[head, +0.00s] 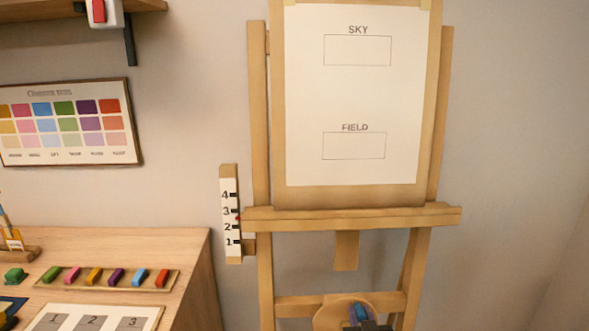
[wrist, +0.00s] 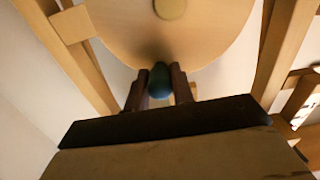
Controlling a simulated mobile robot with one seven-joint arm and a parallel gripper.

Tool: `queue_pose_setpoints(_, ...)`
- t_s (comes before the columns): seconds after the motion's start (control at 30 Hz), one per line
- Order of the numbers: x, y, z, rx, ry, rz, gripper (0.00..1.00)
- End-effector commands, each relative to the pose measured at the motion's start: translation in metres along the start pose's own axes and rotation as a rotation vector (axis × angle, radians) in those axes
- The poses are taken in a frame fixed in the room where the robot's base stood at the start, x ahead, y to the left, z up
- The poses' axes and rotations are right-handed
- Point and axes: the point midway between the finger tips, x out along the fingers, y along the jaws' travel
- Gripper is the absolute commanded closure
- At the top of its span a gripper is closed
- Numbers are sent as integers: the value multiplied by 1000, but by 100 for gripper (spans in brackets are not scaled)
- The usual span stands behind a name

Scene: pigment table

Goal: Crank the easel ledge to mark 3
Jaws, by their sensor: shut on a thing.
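The easel ledge (head: 350,218) runs level across the wooden easel, below the paper. The scale (head: 230,215) at its left end carries marks 1 to 4. My gripper (wrist: 158,88) is shut on the blue crank knob (wrist: 160,78), with a dark finger on each side. In the head view the knob (head: 360,312) is at the wheel's right part.
A wooden table (head: 185,245) stands left of the easel, with a tray (head: 172,287) of several coloured pigment sticks and a numbered card (head: 60,310). A colour chart (head: 70,122) hangs on the wall. The floor side right of the easel looks clear.

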Motion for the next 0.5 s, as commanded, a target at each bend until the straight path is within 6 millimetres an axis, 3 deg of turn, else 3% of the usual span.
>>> queue_pose_setpoints(0.03,2,-14,1,6,-8,-21,94)
queue_pose_setpoints(0.1,2,-18,0,6,-9,-21,94)
queue_pose_setpoints(0.5,1,-19,3,5,-11,-13,94)
